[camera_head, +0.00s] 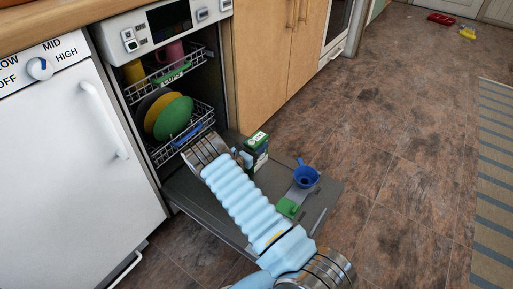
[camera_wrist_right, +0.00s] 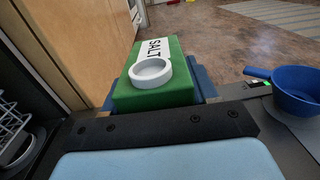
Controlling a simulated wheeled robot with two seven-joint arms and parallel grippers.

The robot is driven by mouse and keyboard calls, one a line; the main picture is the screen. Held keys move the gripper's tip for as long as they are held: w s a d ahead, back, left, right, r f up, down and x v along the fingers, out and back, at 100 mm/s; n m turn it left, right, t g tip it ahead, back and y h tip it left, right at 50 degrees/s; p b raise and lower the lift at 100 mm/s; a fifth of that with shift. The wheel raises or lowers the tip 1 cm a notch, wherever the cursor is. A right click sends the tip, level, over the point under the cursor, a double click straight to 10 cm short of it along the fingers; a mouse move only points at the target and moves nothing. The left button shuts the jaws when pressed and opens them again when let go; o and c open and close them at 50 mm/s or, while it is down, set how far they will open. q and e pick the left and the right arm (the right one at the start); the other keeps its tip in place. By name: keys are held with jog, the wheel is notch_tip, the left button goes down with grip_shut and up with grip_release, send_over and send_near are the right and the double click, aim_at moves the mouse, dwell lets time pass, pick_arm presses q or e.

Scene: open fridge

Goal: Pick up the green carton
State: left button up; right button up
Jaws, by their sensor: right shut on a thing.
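The green carton (camera_head: 257,148) is at the far edge of the open dishwasher door. In the right wrist view the carton (camera_wrist_right: 172,88) fills the middle, with a white SALT label and a round white cap facing me. My right gripper (camera_head: 246,158) is at the carton, partly hidden behind my own wrist in the head view. Its blue fingers (camera_wrist_right: 160,92) show on both sides of the carton, shut on it. I cannot tell whether the carton is clear of the door. My left gripper is out of view.
The dishwasher door (camera_head: 325,199) lies open below my arm. Racks with plates (camera_head: 175,117) and mugs stand left of my gripper. Wooden cabinets (camera_head: 275,60) rise behind.

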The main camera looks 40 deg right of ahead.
aim_at(256, 138)
jog(key=shift+r, duration=0.45)
notch_tip(256, 138, up, 2)
jog(key=shift+r+p, duration=0.25)
jog(key=shift+p, duration=0.05)
jog(key=s+r+p, duration=0.1)
jog(key=s+r, duration=0.3)
jog(key=s, duration=0.3)
jog(key=s+d+r+p, duration=0.1)
jog(key=s+r, duration=0.4)
jog(key=s, duration=0.2)
jog(key=shift+r, duration=0.3)
